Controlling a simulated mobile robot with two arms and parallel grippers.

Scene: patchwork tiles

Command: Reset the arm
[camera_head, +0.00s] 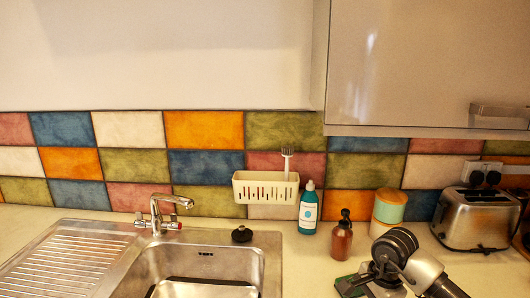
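My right arm comes in at the lower right, with black and silver links over the worktop. Its end, with the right gripper (358,285), is at the bottom edge of the picture. The fingers are partly cut off or hidden, so I cannot tell if they are open or shut. A small green patch (344,282) shows beside it; I cannot tell what it is or whether it is held. My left arm and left gripper are not in view.
A steel sink (207,262) with a tap (157,212) and drainer (62,258) fills the left. Wall cupboards (420,60) hang above.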

